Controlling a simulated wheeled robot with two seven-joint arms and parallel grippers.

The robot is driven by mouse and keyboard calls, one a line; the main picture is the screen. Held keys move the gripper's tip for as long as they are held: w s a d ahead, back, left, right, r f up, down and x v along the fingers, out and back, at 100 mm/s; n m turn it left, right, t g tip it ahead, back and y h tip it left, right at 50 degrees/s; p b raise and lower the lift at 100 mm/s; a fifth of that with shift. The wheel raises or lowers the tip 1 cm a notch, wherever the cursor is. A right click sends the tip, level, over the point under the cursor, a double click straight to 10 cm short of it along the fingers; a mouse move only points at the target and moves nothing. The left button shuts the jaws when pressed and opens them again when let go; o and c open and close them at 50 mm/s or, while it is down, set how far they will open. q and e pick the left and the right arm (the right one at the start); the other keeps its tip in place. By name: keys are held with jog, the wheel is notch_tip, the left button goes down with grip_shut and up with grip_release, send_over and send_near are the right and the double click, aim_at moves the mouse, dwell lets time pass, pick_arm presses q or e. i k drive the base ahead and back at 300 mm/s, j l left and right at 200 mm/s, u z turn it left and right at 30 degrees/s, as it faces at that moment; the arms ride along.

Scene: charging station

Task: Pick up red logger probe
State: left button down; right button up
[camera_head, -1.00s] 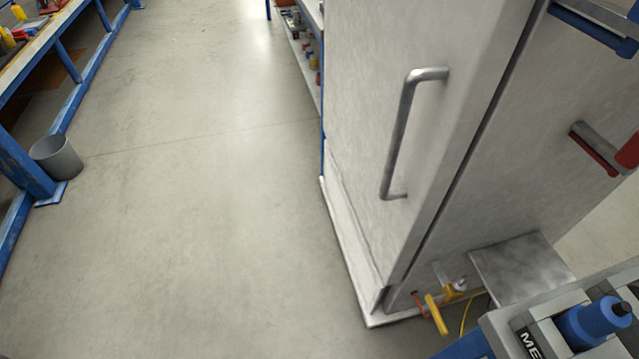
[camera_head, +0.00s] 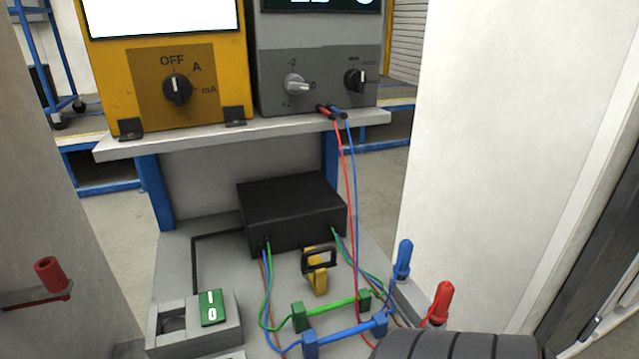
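The red probe (camera_head: 441,303) stands upright near the lower right of the head view, in a holder at the right edge of the lower grey shelf. Its lower end is partly hidden by a dark ribbed shape at the bottom edge. The blue probe (camera_head: 402,259) stands just behind it and to its left. A red lead (camera_head: 346,170) and a blue lead run down from the grey meter (camera_head: 318,75) towards the probes; the red lead's lower stretch is partly hidden. Neither of my grippers is in view.
A yellow meter (camera_head: 165,85) stands beside the grey one on the upper shelf (camera_head: 260,130). Below are a black box (camera_head: 291,212), a yellow switch (camera_head: 318,278), green and blue terminal bars and a green switch (camera_head: 211,307).

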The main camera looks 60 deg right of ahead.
aim_at(441, 314)
jog(key=z, duration=2.8)
jog(key=u, duration=2.3)
jog(key=z, duration=2.3)
jog(key=l+u, duration=0.3)
jog(key=l, duration=0.3)
jog(key=k+l+u, duration=0.25)
jog(key=l, duration=0.3)
jog(key=i+l, duration=0.05)
jog(key=i, duration=0.05)
